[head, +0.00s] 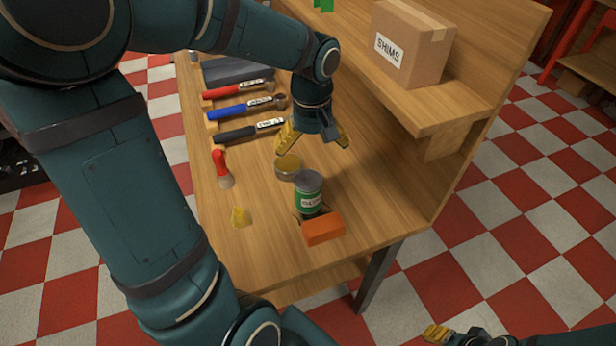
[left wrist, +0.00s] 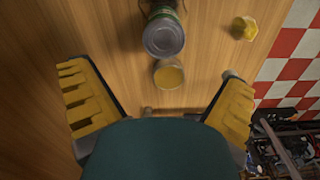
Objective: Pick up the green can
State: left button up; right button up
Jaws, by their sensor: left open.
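The green can (head: 308,194) stands upright on the wooden workbench (head: 265,255), with a grey metal top and a white label. In the left wrist view the can (left wrist: 164,36) is at the top centre, past the fingertips, with its top facing the camera. My left gripper (head: 313,147) is open and empty above the bench, farther back than the can and not touching it. Its two yellow fingers are spread wide in the left wrist view (left wrist: 154,78). Part of my right gripper (head: 437,333) shows at the bottom edge; its jaw opening is unclear.
A low tin with a yellowish top (head: 288,167) stands right beside the can, on the gripper's side. An orange block (head: 324,229) lies just in front. A SHIMS box (head: 412,45) sits on the shelf.

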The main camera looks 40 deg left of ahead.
aim_at(308, 180)
pick_arm(q)
notch_tip(308, 180, down, 8)
jog(key=shift+s+f+b, duration=0.15)
jog(key=shift+b, duration=0.95)
jog(key=f, duration=0.1)
jog(key=f+b, duration=0.1)
jog(key=f, duration=0.3)
jog(key=shift+a+f+b, duration=0.1)
jog(key=shift+a+b, duration=0.25)
jog(key=c, duration=1.3)
